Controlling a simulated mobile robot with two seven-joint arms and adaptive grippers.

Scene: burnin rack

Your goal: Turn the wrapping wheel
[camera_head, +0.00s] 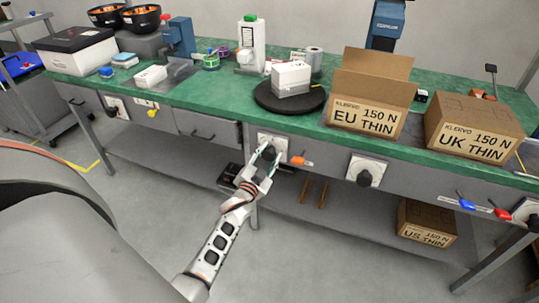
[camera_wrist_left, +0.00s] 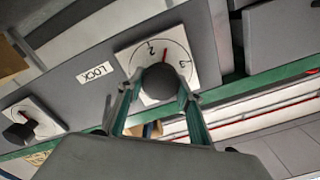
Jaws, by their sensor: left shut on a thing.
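A round black turntable (camera_head: 262,98) stands on the green bench top, with a white box (camera_head: 291,78) on it. Below it, on the bench's grey front, is a white dial plate (camera_head: 281,142) with a black knob (camera_head: 268,153). My left gripper (camera_head: 266,157) is shut on this knob, reaching up from below. In the left wrist view, the two green fingers of the gripper (camera_wrist_left: 160,92) lie on either side of the knob (camera_wrist_left: 160,80). Marks and a short red line show on the plate (camera_wrist_left: 138,54). My right gripper is not in view.
A second dial (camera_head: 365,171) is on the front to the right. An orange-tagged part (camera_head: 301,161) sits beside the gripped knob. Cartons, including the open EU THIN box (camera_head: 364,118), crowd the bench's right. A lower shelf (camera_head: 340,210) runs below.

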